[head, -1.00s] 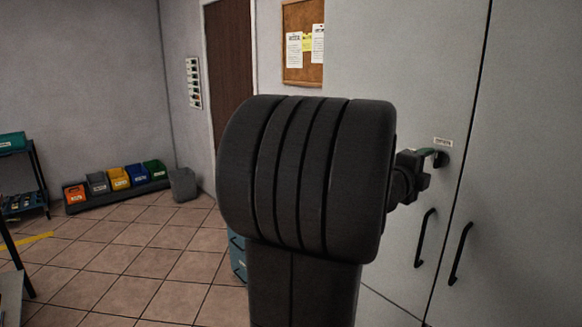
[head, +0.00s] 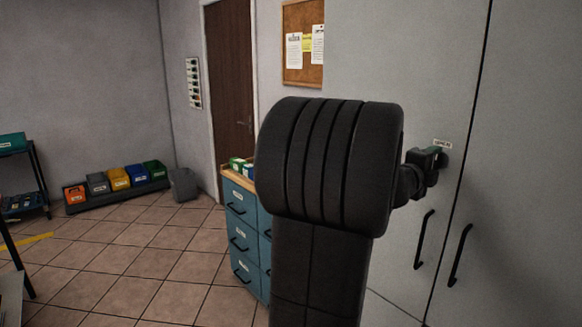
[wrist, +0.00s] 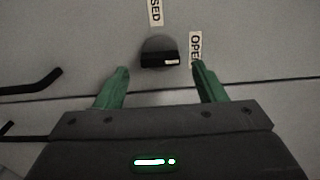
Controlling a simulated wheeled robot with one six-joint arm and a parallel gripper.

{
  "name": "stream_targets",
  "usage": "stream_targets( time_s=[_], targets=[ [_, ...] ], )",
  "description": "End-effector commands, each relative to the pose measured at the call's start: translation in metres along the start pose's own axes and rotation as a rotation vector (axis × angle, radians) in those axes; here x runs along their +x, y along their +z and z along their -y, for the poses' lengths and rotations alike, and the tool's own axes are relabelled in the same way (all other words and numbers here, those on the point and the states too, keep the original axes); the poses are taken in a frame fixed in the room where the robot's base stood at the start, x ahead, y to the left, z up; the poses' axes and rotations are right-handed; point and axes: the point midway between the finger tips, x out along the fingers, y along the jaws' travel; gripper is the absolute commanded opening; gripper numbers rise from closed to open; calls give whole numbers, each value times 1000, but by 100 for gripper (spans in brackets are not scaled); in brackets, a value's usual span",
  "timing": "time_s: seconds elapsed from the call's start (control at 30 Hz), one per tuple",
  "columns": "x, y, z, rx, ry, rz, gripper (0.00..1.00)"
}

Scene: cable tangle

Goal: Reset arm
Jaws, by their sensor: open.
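My gripper (wrist: 160,70) is open and empty, with its two green fingers apart. In the wrist view a dark rounded knob (wrist: 158,49) on the grey cabinet front sits between and just beyond the fingertips, with a gap to each. A label reading "OPEN" (wrist: 195,47) is beside the knob, and a partly cut label ending in "SED" (wrist: 155,12) is above it. In the head view my gripper (head: 434,158) is close to the cabinet door. The knob cannot be made out there.
The tall grey cabinet (head: 400,60) has two black handles (head: 424,239) below my gripper. A blue drawer unit (head: 240,225) stands behind my arm, with small boxes on top. Coloured bins (head: 118,178) line the back wall.

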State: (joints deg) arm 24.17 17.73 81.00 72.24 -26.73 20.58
Motion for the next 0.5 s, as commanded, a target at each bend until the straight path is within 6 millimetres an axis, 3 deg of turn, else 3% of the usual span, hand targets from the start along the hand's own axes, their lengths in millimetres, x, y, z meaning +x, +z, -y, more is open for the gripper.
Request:
stream_targets(
  time_s=[0.17,0.5],
  targets=[
    [32,-1,0,-1,1,-2,64],
    [29,1,5,-382,1,1,64]
  ],
)
